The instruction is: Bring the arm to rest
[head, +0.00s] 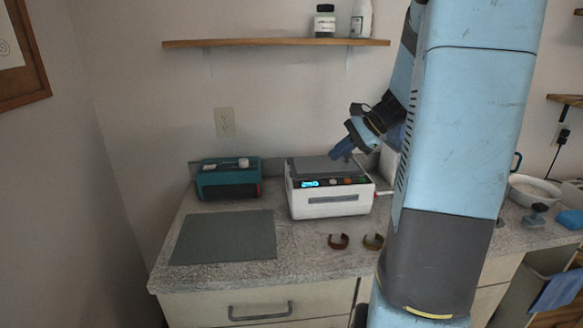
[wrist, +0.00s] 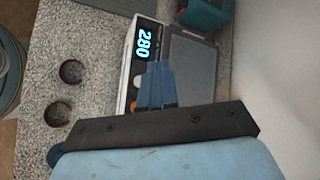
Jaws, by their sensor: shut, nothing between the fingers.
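My arm (head: 460,120) rises large in front of the head camera and hides part of the counter. My gripper (head: 340,153) is shut and empty, angled down over the right part of a white heating unit (head: 328,205) with a grey top and a lit display. In the wrist view my gripper (wrist: 158,70) points toward the unit, beside its display (wrist: 144,42), which reads 280. The unit's grey top (wrist: 190,65) looks bare where it shows. I cannot tell how far the fingertips are above it.
A teal box (head: 229,180) and a grey-green mat (head: 224,238) are to the left. A shelf (head: 275,43) with bottles hangs above. A bowl (head: 534,190) stands right.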

